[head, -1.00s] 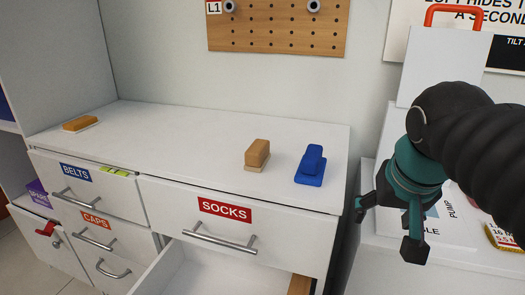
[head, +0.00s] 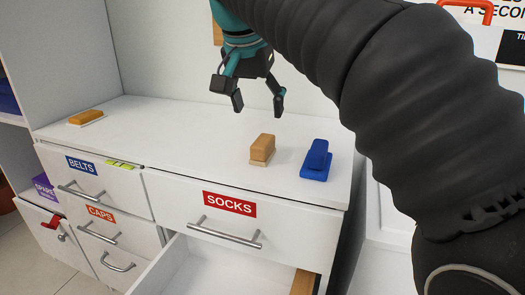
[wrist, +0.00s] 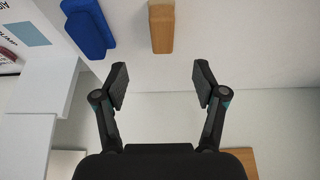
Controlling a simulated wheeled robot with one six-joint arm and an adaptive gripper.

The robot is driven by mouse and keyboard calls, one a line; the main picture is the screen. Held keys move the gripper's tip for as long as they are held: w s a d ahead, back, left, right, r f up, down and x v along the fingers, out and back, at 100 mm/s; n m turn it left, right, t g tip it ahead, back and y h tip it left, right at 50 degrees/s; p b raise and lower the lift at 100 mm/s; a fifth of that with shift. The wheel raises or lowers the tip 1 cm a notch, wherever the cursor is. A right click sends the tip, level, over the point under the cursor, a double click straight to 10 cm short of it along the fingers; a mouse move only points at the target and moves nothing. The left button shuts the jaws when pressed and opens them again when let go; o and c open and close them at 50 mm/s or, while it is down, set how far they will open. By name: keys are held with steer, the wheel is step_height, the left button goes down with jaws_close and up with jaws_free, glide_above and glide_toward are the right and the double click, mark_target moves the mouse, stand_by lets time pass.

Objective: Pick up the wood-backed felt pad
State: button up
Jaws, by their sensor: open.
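A tan wooden block on a thin pale base (head: 262,147) stands on the white dresser top, above the SOCKS drawer. It also shows at the top of the wrist view (wrist: 161,27). A lower orange-brown block on a pale base (head: 86,117) lies at the dresser's far left. Both look wood-topped with a pale underside; I cannot tell for sure which is the felt pad. My gripper (head: 258,105) is open and empty, above the dresser top and apart from the central block. In the wrist view its fingers (wrist: 160,84) have nothing between them.
A blue block-like object (head: 317,160) stands right of the central block and also shows in the wrist view (wrist: 88,28). The drawer below SOCKS is pulled out (head: 215,265). The dresser top between the left and central blocks is clear.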

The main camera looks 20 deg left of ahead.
mark_target(262, 141)
steer(key=b+x, duration=0.1)
steer(key=x, duration=0.5)
steer(key=shift+f, duration=0.15)
steer(key=shift+b+x, duration=0.6)
steer(key=shift+x, duration=2.1)
steer(key=shift+s+a, duration=0.15)
steer(key=shift+a, duration=0.05)
steer(key=c, duration=1.2)
